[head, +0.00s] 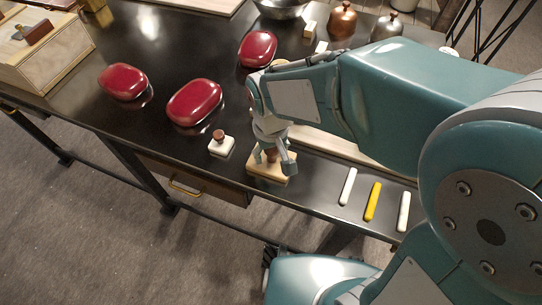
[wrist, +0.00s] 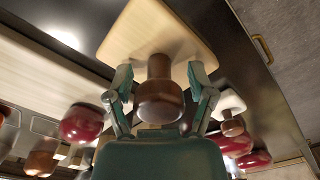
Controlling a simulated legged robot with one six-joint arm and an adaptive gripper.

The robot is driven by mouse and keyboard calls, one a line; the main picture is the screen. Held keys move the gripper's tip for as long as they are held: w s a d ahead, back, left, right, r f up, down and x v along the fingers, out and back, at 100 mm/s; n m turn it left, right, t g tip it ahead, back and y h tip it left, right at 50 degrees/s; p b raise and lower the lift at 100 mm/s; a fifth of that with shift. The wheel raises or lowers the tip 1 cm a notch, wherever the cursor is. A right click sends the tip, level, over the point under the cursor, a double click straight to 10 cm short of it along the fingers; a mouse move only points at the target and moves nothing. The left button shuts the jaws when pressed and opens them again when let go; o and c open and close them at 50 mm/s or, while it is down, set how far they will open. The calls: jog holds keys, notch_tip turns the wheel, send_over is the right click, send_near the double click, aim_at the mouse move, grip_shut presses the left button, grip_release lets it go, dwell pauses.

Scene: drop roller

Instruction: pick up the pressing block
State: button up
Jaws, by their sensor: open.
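The pressing block (head: 268,178) is a pale wooden slab with a brown round knob, lying near the front edge of the dark table. My gripper (head: 275,161) is right over it, partly hiding it in the head view. In the wrist view, the block's pale slab (wrist: 152,32) lies beyond the fingertips, and its brown knob (wrist: 160,95) stands between the two fingers. My gripper (wrist: 161,82) is open there, with a finger on either side of the knob. A small gap shows at each side.
A smaller white block with a brown knob (head: 221,149) sits just left. Red lidded boxes (head: 194,102), (head: 123,81), (head: 257,48) stand behind and left. White and yellow sticks (head: 372,201) lie to the right. A wooden box (head: 45,55) stands far left.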

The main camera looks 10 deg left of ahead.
grip_shut()
jog(key=shift+r, duration=0.15)
jog(key=shift+r, duration=0.2)
notch_tip(320, 180, up, 2)
jog(key=shift+r, duration=0.15)
jog(key=s+d+r, duration=0.8)
jog(key=s+r, duration=0.2)
jog(key=s, duration=0.1)
jog(key=shift+s, duration=0.3)
